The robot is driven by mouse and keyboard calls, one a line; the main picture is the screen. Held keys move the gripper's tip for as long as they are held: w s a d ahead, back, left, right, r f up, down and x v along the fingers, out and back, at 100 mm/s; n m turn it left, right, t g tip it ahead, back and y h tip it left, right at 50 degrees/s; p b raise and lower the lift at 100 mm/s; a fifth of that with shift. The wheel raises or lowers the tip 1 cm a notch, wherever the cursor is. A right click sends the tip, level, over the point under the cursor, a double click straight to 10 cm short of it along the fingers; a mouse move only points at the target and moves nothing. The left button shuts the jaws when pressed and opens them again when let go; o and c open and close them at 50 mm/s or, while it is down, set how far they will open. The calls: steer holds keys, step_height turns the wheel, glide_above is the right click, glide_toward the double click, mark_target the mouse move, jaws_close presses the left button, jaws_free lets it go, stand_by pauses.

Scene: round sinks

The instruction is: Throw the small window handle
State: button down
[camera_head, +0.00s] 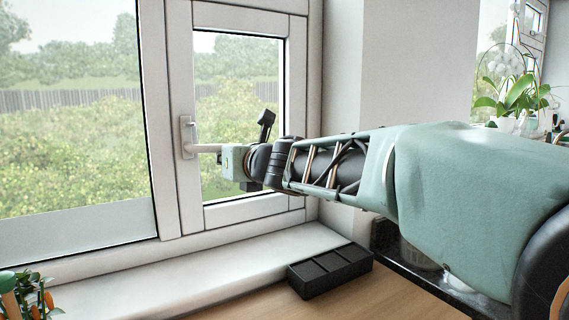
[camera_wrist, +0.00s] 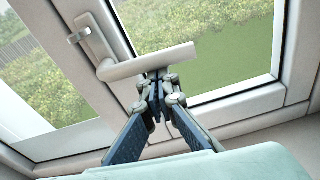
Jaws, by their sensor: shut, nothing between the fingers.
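The small window handle (camera_head: 187,140) is on the left stile of the narrow window sash. Its pale lever (camera_head: 204,148) points right, roughly level. In the wrist view the lever (camera_wrist: 135,66) crosses the upper middle, below its mounting plate (camera_wrist: 88,33). My gripper (camera_wrist: 158,82) is shut and empty, with its blue fingers drawn together at the tips. The tips appear just below or against the lever near its free end; I cannot tell whether they touch. In the head view my gripper's end (camera_head: 232,163) is beside the lever's right end, and the fingers are hard to make out.
The narrow sash (camera_head: 245,215) looks closed in its frame. A dark compartmented tray (camera_head: 330,270) stands by the white sill (camera_head: 190,276). A plant (camera_head: 35,300) is at the lower left, and a potted orchid (camera_head: 520,95) is at the upper right. The wall (camera_head: 410,65) borders the window's right side.

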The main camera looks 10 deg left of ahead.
steer(key=shift+r, duration=0.25)
stand_by(0.4)
steer(key=shift+w+f, duration=0.1)
steer(key=shift+f, duration=0.05)
